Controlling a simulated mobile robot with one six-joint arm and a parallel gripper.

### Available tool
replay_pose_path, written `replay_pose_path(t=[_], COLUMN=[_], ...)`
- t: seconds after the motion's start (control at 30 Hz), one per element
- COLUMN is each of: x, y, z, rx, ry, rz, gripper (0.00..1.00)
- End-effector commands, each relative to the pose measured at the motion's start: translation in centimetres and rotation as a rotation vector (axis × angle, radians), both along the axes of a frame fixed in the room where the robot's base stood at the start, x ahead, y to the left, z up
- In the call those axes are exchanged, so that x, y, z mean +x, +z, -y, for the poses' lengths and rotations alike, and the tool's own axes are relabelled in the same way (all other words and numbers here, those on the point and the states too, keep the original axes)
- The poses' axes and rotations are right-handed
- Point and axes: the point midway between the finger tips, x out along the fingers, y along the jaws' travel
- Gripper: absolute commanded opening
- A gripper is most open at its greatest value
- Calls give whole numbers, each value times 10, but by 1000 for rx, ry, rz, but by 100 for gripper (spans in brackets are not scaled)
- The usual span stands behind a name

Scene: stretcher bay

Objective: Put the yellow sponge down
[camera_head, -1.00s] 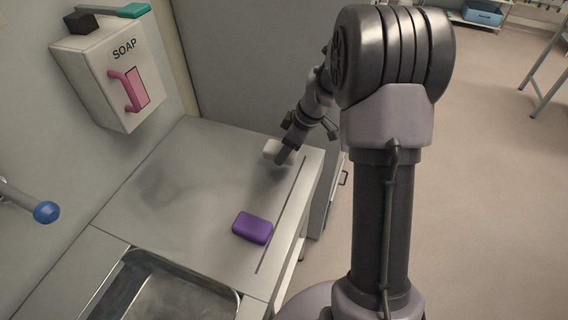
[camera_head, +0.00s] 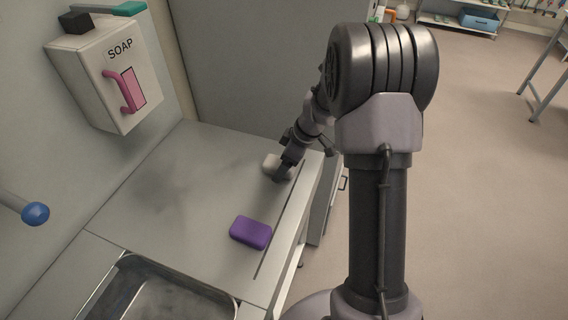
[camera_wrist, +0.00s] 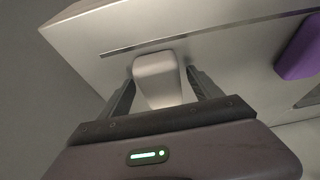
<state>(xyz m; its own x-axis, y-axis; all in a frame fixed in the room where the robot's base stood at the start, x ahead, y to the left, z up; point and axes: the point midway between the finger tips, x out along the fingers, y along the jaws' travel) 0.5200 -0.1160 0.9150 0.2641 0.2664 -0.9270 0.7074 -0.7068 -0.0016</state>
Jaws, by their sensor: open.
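I see no plainly yellow sponge. A pale, whitish sponge-like block (camera_head: 270,162) rests at the far right part of the counter, partly hidden by my gripper (camera_head: 281,174). In the wrist view the pale block (camera_wrist: 158,82) sits between the two fingers of my gripper (camera_wrist: 161,76). The fingers are open, with a visible gap on each side of the block. A purple sponge (camera_head: 250,233) lies flat on the counter, nearer the sink, apart from my gripper. It also shows at the right edge of the wrist view (camera_wrist: 302,48).
The grey counter (camera_head: 180,190) is clear left of the blocks; a groove runs along its right edge. A metal sink (camera_head: 160,290) is at the front. A soap dispenser (camera_head: 112,75) and a blue-knobbed lever (camera_head: 36,213) are at the left. Open floor (camera_head: 480,200) lies right.

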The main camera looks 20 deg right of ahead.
Motion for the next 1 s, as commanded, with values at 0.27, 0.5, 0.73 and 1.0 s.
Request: replay_pose_path(t=[0.27, 0.5, 0.73, 1.0], x=[-14, -29, -54, -203], y=[60, 107, 167, 258], z=[16, 30, -12, -135], rx=[-3, -1, 12, 204], ry=[-2, -2, -153, -806], rz=[4, 1, -13, -25], gripper=[74, 74, 74, 74])
